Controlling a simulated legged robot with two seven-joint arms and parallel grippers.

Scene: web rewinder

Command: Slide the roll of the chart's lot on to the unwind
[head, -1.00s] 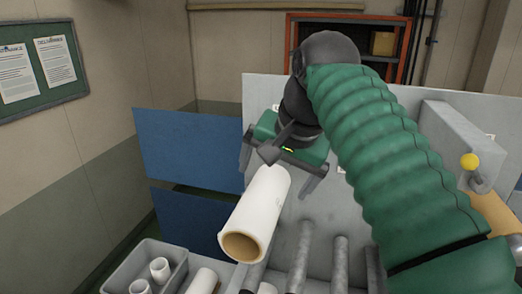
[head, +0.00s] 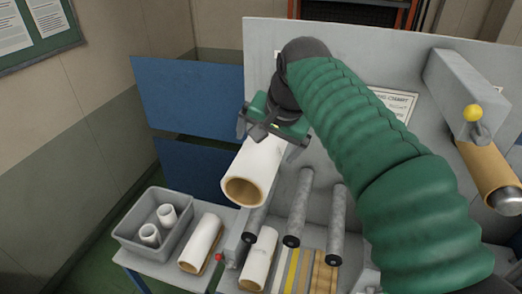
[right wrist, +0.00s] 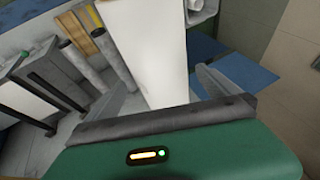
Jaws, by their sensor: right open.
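A white roll (head: 258,165) with a tan hollow core points its near end at me in the head view, in front of the grey machine panel. I cannot tell what supports it. My right gripper (head: 277,142) is open at the roll's far part. In the right wrist view the roll (right wrist: 148,50) shows between the parted fingers of the gripper (right wrist: 168,95), with gaps at both sides. The chart (head: 393,102) on the panel is partly hidden by my right arm and its rows are unreadable. My left gripper is out of view.
Several grey rollers (head: 298,208) stick out below. Other white rolls lie at the front, one on a side table (head: 200,243) and one nearer the middle (head: 260,260). A grey bin (head: 124,228) holds two small rolls. A brown roll (head: 487,172) and yellow knob (head: 474,113) are right.

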